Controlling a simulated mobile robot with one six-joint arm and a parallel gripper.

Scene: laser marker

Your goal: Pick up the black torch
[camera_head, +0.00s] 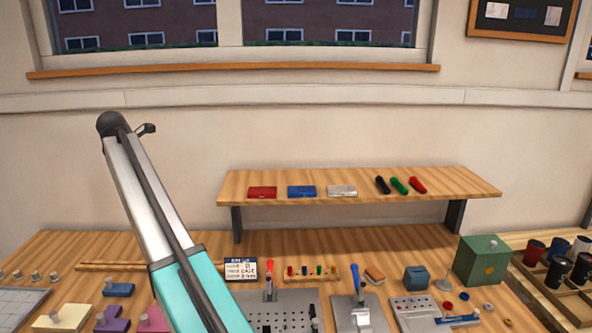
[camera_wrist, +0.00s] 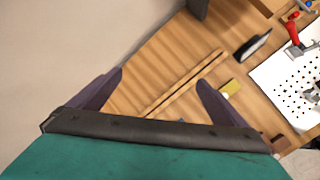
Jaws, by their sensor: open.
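The black torch (camera_head: 383,185) lies on the raised wooden shelf in the head view, at the left end of a row of three torches. A green torch (camera_head: 399,186) and a red torch (camera_head: 418,185) lie beside it on its right. My gripper (camera_wrist: 160,90) shows in the wrist view with its two dark fingers spread apart and nothing between them. It points at the wooden bench top and is apart from the torches. The black torch is not in the wrist view. The gripper itself cannot be made out in the head view.
Below stand a perforated plate (camera_head: 285,312) with a red-handled clamp, a blue-handled clamp (camera_head: 360,312) and a green box (camera_head: 482,260).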

